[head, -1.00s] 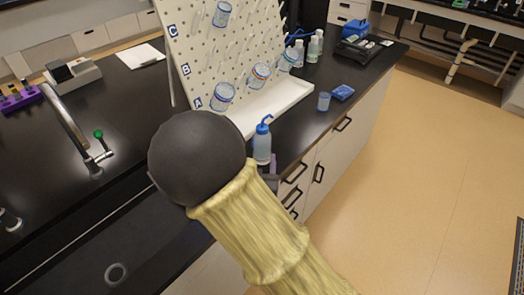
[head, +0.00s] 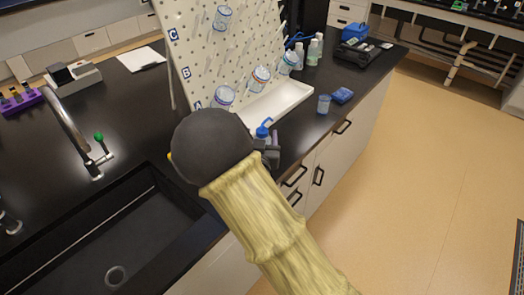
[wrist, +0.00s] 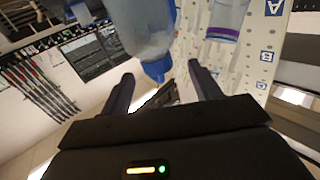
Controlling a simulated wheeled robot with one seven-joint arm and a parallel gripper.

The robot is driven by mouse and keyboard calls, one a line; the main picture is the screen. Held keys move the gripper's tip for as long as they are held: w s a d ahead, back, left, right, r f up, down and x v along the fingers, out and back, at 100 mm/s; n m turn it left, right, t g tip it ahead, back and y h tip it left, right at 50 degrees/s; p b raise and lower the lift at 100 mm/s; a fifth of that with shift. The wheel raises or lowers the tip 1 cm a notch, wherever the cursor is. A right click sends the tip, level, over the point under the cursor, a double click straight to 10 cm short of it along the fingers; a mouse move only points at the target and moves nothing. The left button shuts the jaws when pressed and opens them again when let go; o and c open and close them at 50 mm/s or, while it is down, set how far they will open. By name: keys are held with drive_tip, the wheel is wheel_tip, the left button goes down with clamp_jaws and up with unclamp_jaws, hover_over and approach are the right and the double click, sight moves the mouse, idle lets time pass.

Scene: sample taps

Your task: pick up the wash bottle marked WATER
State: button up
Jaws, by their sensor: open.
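A wash bottle with a blue cap and spout (head: 263,131) stands on the dark bench near its front edge, beside the white tray. My arm and gripper hide most of its body in the head view. My gripper (head: 270,153) is close against it there. In the wrist view the bottle (wrist: 142,25) appears cap-down, its blue cap (wrist: 156,68) lying between the lines of the two fingers. My gripper (wrist: 162,73) is open, with a finger to each side. No grip on the bottle shows. I cannot read any marking on it.
A pegboard (head: 190,45) with hanging glassware stands behind, above a white tray (head: 285,103). A small beaker (head: 323,104) and a blue item (head: 342,95) are to the right. A sink (head: 110,240) and faucet (head: 70,125) are left. The floor on the right is clear.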

sight(262, 130)
drive_tip(key=shift+w+d+p, duration=0.15)
drive_tip(key=shift+w+p, duration=0.8)
drive_tip(key=shift+w, duration=1.65)
clamp_jaws()
